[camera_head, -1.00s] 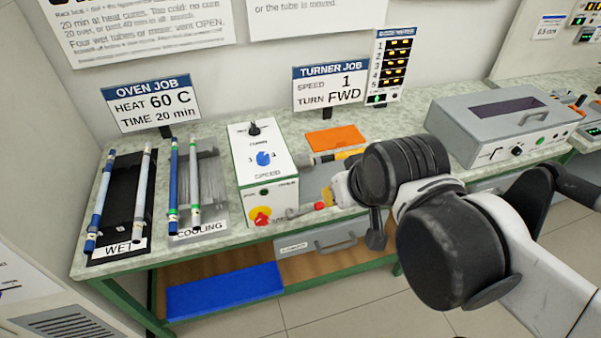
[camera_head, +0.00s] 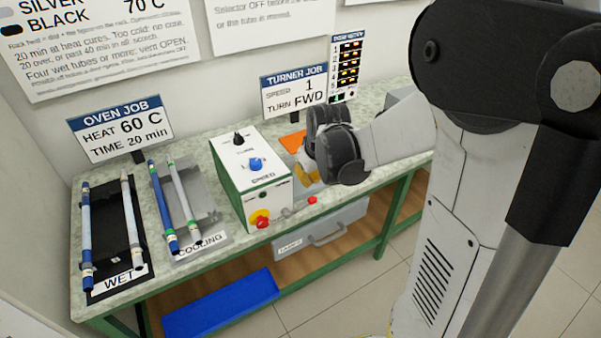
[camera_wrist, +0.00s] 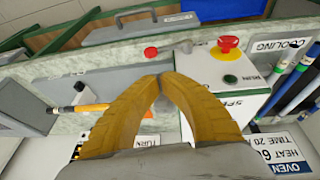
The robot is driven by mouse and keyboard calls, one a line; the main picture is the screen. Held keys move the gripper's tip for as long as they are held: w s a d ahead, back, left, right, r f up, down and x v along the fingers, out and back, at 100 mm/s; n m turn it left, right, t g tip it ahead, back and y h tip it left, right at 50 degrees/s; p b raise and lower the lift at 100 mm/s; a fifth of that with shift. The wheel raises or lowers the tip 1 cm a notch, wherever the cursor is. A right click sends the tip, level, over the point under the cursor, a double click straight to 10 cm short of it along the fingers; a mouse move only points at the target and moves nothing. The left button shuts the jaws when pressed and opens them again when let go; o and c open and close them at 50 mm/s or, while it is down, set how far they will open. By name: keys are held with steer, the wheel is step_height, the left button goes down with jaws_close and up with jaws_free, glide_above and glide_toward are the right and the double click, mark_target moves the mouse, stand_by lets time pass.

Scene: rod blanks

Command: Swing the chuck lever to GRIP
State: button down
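The chuck lever is a grey bar with a red knob (camera_head: 312,200) at the front of the turner box (camera_head: 262,185). In the wrist view the red knob (camera_wrist: 150,52) lies left of its grey pivot (camera_wrist: 187,46), the bar roughly level. I cannot read any GRIP marking. My gripper (camera_wrist: 163,78) has yellow fingers with the tips together and nothing visible between them. The tips appear just below the knob in the wrist view, and I see no clear contact. In the head view my wrist hides most of the gripper (camera_head: 307,176).
A red stop button (camera_wrist: 227,45) on a yellow base sits close right of the lever. A green button (camera_wrist: 230,79) is below it. WET (camera_head: 134,273) and COOLING (camera_head: 217,245) racks hold rods left of the box.

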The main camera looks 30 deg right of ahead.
mark_target(310, 198)
steer(key=b+x, duration=0.1)
steer(key=x, duration=0.2)
steer(key=b+x, duration=0.1)
steer(key=x, duration=0.2)
steer(key=b+x, duration=0.1)
steer(key=x, duration=0.3)
steer(key=shift+s+d+b, duration=0.25)
steer(key=shift+s+b, duration=0.05)
steer(key=shift+b, duration=0.1)
steer(key=shift+w+d+f, duration=0.1)
steer(key=shift+f, duration=0.35)
steer(key=shift+d+f+b, duration=0.2)
steer(key=shift+f+b, duration=0.25)
steer(key=shift+b, duration=0.05)
steer(key=shift+d+f+b, duration=0.15)
steer(key=shift+f+b, duration=0.3)
steer(key=shift+f, duration=0.05)
steer(key=shift+r, duration=0.2)
